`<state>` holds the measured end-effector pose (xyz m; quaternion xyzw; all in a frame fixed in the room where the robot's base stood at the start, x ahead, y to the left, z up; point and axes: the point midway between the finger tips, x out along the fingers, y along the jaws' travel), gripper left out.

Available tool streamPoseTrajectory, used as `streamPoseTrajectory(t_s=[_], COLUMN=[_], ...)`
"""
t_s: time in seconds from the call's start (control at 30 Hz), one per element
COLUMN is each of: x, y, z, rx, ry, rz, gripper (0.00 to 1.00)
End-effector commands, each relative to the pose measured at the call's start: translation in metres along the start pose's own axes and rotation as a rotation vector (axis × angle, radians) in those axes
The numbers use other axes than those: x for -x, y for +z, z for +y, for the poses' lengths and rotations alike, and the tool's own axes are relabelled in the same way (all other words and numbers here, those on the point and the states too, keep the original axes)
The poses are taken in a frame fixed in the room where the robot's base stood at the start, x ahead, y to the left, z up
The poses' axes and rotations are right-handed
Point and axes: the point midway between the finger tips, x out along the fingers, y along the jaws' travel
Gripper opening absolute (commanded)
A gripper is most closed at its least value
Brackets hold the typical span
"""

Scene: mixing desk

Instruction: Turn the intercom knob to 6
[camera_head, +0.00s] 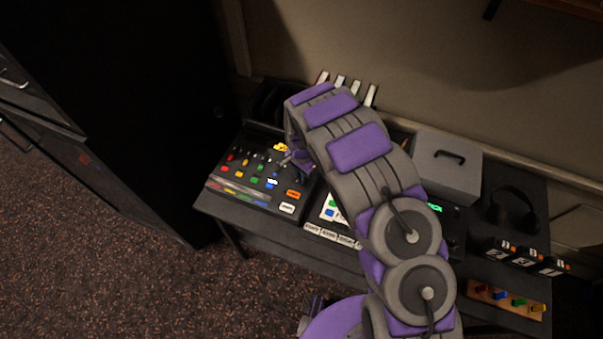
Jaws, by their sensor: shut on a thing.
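The mixing desk (250,205) is a dark sloped panel with rows of coloured buttons and small knobs, on the table at picture centre-left. My purple and grey arm reaches over the table from the lower right. My gripper (287,160) is at the upper right part of the desk's panel, shut on a small knob there. The fingers and arm cover that knob, so its pointer and scale cannot be read. I cannot make out an intercom label or a number 6.
A grey box with a black handle (447,165), headphones (512,207), flip-number blocks (527,257) and a wooden strip with coloured pieces (506,299) stand on the right. A labelled panel (330,236) is partly behind my arm. A black cabinet (120,110) stands left.

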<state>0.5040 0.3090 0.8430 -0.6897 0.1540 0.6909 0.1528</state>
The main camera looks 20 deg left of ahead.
Motion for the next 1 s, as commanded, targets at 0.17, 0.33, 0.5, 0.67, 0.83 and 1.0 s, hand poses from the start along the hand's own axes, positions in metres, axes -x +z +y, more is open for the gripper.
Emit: streamPoseTrajectory(t_s=[0.17, 0.33, 0.5, 0.67, 0.83, 1.0], x=[0.0022, 0.0023, 0.0024, 0.0022, 0.0016, 0.0015], y=[-0.0016, -0.0015, -0.0015, -0.0014, -0.0007, -0.0008], z=[-0.0035, -0.0036, -0.0037, -0.0035, -0.002, -0.0003], rx=[-0.028, -0.035, -0.035, -0.034, -0.034, -0.034], ry=[-0.01, -0.01, -0.01, -0.01, -0.007, -0.006], rz=[0.006, 0.006, 0.006, 0.006, 0.004, 0.002], gripper=[0.0, 0.0, 0.0, 0.3, 0.47, 0.48])
